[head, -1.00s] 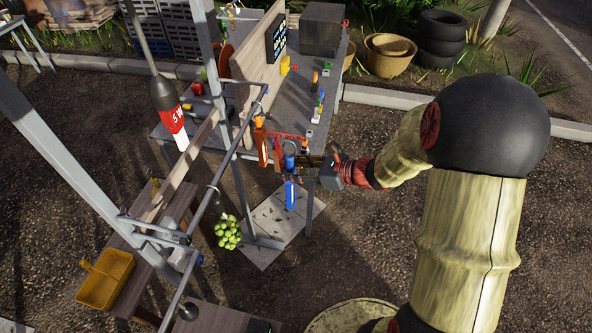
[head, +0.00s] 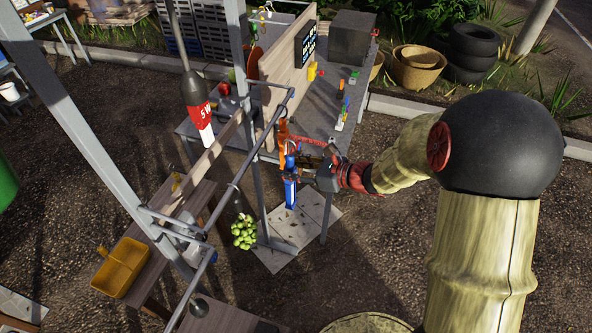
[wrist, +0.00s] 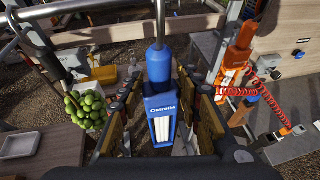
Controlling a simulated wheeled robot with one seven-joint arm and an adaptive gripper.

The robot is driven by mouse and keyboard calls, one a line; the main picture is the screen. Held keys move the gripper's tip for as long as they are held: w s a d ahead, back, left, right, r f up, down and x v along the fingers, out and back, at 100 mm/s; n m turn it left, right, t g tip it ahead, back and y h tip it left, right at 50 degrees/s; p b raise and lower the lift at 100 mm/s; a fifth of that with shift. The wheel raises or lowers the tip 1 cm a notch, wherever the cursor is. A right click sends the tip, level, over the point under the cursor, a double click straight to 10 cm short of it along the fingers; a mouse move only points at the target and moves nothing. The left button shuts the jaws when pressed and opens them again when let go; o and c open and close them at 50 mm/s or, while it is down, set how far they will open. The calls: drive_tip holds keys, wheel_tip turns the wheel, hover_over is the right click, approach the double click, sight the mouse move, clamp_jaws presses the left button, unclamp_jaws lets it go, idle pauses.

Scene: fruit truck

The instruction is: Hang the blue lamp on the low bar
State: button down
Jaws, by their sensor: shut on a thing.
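The blue lamp (head: 291,193) hangs upright in my gripper (head: 304,163), right of the grey low bar (head: 262,139) in the head view, with a gap between them in the picture. In the wrist view the lamp (wrist: 160,110) stands between the two fingers of my gripper (wrist: 163,118), its white light strip and lettering facing the camera. The fingers are shut on it. The top of the lamp reaches the upper edge of the wrist view; I cannot make out a hook there. A grey bar (wrist: 62,9) crosses the upper left of the wrist view.
Green grapes (head: 244,232) hang from a hook on the low bar. An orange tool (head: 283,134) with a red coiled cord (wrist: 266,92) is close beside the lamp. A grey upright post (head: 240,55) and a workbench (head: 347,75) stand behind. A yellow bin (head: 122,266) is at lower left.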

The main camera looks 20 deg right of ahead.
drive_tip(key=s+a+r+b+x, duration=0.1)
drive_tip(key=b+x, duration=0.2)
drive_tip(key=x, duration=0.6)
drive_tip(key=shift+a, duration=0.35)
idle(0.7)
drive_tip(key=shift+w, duration=0.15)
drive_tip(key=c, duration=1.2)
unclamp_jaws()
drive_tip(key=shift+f, duration=0.1)
drive_tip(key=shift+o, duration=0.2)
drive_tip(key=v, duration=1.2)
